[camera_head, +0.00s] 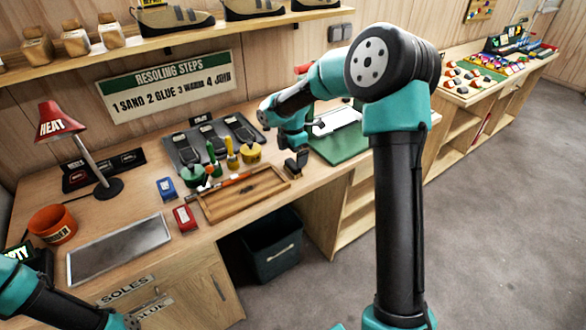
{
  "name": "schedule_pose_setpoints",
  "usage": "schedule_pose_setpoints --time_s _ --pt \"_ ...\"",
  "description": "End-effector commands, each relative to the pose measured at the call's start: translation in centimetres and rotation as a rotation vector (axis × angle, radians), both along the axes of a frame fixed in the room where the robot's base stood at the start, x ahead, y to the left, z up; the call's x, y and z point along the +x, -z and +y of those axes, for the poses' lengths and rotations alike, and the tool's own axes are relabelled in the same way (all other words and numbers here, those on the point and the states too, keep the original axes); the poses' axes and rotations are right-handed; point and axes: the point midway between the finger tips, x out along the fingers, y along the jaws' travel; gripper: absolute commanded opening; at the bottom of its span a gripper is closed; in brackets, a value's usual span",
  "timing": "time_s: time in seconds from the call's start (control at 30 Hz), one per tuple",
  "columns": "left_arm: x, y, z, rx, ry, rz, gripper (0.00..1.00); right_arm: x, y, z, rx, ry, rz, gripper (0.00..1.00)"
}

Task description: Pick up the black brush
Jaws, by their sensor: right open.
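A small dark block-shaped thing (296,164), likely the black brush, stands on the workbench just right of the wooden tray. My right gripper (298,146) points down right above it. The gripper is open. The fingertips are small and dark against it, so I cannot tell whether they touch it. My right arm comes up from the bottom and reaches over to the left. Only links of my left arm show at the lower left; its gripper is out of view.
The wooden tray (243,208) has an orange-handled tool along its back edge. A green mat (340,147) lies to the right. A red-shaded lamp (62,120) stands left.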

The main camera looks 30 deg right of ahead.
Motion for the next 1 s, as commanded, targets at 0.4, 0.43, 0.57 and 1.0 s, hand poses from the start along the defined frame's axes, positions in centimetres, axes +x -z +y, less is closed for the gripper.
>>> schedule_pose_setpoints --time_s 0.4,0.43,0.57,1.0 --pt "0.0 0.0 0.0 0.0 0.0 0.0 0.63 0.0 0.6 0.0 0.0 0.0 0.001 1.0" --pt "0.0 0.0 0.0 0.0 0.0 0.0 0.63 0.0 0.8 -0.1 0.0 0.0 0.001 1.0" --pt "0.0 0.0 0.0 0.0 0.0 0.0 0.63 0.0 2.5 -0.2 0.001 0.001 0.002 1.0" --pt "0.0 0.0 0.0 0.0 0.0 0.0 0.63 0.0 5.3 -0.3 0.0 0.001 -0.001 1.0"
